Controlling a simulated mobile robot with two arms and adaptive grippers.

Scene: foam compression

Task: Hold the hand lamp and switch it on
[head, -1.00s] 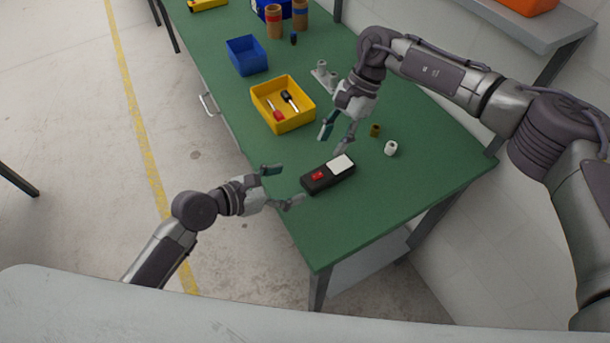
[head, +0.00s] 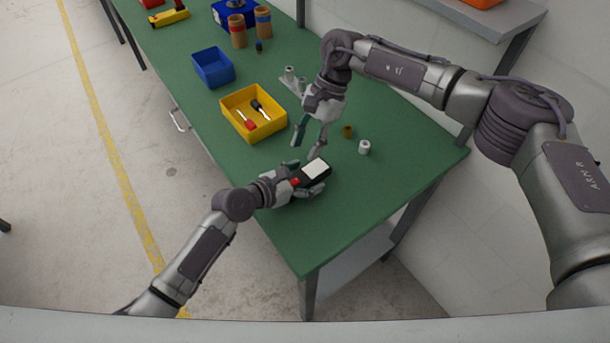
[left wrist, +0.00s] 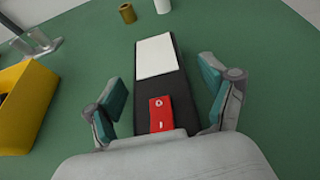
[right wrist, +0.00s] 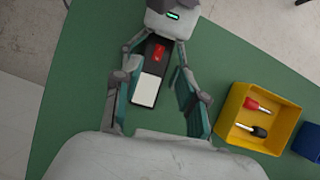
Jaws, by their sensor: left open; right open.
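The hand lamp (head: 315,170) is a black block with a white panel and a red switch, lying on the green table. In the left wrist view the lamp (left wrist: 156,58) lies between the fingers of my left gripper (left wrist: 166,105), with a gap on each side. My left gripper (head: 306,178) is open around the red switch end. My right gripper (head: 307,147) is open and empty above the table, just beyond the lamp. In the right wrist view the lamp's white panel (right wrist: 147,90) shows between the fingers of my right gripper (right wrist: 155,103).
A yellow bin (head: 238,126) with two screwdrivers stands beyond the lamp to the left, and a blue bin (head: 213,67) behind it. A white cylinder (head: 364,147) and a small brass cylinder (head: 347,131) stand right of my right gripper. The table's near right part is clear.

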